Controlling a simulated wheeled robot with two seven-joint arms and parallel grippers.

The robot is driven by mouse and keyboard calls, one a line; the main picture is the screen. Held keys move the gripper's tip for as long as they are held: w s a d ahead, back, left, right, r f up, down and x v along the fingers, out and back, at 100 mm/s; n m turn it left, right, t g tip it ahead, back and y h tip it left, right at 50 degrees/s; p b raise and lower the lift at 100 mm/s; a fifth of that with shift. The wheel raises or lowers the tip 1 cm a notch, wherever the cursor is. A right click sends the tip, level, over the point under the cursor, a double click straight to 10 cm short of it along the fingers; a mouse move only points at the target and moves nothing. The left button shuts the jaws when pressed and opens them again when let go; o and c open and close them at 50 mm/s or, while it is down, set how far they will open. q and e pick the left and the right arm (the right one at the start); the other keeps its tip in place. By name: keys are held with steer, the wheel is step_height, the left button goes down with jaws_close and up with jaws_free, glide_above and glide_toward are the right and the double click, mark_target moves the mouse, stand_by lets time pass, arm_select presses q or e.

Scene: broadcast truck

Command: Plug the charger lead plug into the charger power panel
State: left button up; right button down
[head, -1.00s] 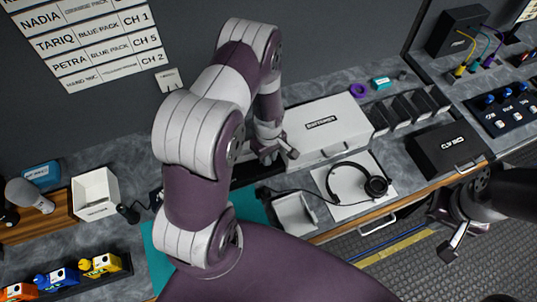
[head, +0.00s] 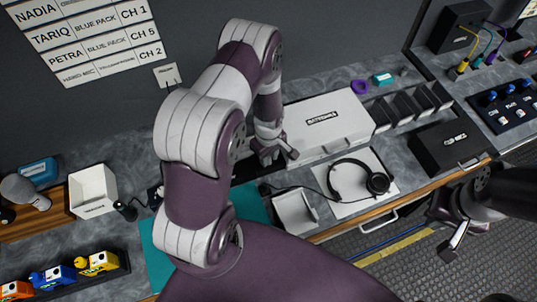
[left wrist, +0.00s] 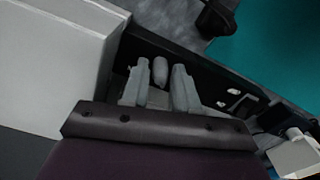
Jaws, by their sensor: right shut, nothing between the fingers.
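My left gripper (head: 272,152) reaches down at the left end of the white case, over a dark recessed strip (head: 243,168). In the left wrist view its two grey fingers (left wrist: 158,88) are apart. A small grey rounded piece (left wrist: 160,71) shows between them, with a gap on each side; it may be the charger lead plug, but I cannot tell. The dark strip (left wrist: 205,85) also shows there, with small white parts (left wrist: 235,93) on it; whether it is the charger power panel is unclear. My right gripper (head: 455,232) is shut and empty above the floor at the right.
A white case (head: 325,125) stands beside the left gripper. A headset (head: 358,180) on a white sheet and a small open tray (head: 296,212) lie in front. A teal mat (head: 165,250) lies left. My left arm hides the middle bench.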

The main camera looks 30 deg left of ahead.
mark_target(269, 157)
arm_select(q)
steer(key=shift+o, duration=0.9)
step_height(269, 157, up, 13)
steer(key=b, duration=0.2)
steer(key=shift+b, duration=0.3)
steer(key=shift+f, duration=0.15)
